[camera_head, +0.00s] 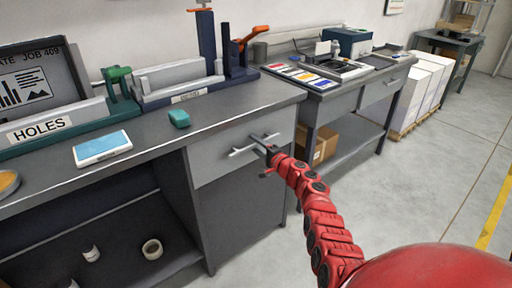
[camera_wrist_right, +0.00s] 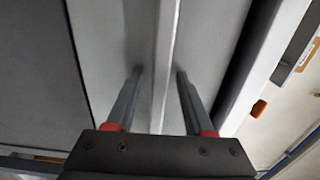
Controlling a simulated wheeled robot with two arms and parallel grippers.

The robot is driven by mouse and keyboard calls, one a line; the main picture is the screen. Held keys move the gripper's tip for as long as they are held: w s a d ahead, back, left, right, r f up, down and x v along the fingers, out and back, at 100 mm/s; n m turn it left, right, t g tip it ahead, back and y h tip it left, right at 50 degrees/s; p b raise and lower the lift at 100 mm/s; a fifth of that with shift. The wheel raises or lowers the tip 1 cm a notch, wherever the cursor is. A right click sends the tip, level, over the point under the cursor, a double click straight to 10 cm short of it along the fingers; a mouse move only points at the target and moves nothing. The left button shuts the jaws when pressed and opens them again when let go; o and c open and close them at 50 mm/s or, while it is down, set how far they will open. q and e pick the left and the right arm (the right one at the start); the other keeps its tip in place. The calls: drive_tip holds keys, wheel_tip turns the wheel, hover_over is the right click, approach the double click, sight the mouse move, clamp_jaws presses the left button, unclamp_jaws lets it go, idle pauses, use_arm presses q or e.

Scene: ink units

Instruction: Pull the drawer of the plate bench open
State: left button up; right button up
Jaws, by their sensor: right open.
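The plate bench (camera_head: 235,112) has a light grey drawer (camera_head: 213,166) under its top at the right end. The drawer front looks flush with the bench, so the drawer is closed. A thin pale bar handle (camera_head: 239,152) runs across the drawer front. My right gripper (camera_head: 264,145), on the red arm, is at the handle's right part. In the right wrist view, my right gripper (camera_wrist_right: 159,74) is open, with one finger on each side of the handle bar (camera_wrist_right: 164,60). Gaps show between bar and fingers. My left gripper is not in view.
A teal block (camera_head: 179,118) and a blue-topped tablet-like item (camera_head: 102,148) lie on the bench top. A second bench (camera_head: 350,84) stands to the right, with a cardboard box (camera_head: 325,143) beneath. The floor (camera_head: 420,170) before the drawer is clear.

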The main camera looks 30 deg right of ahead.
clamp_jaws()
idle(1.4)
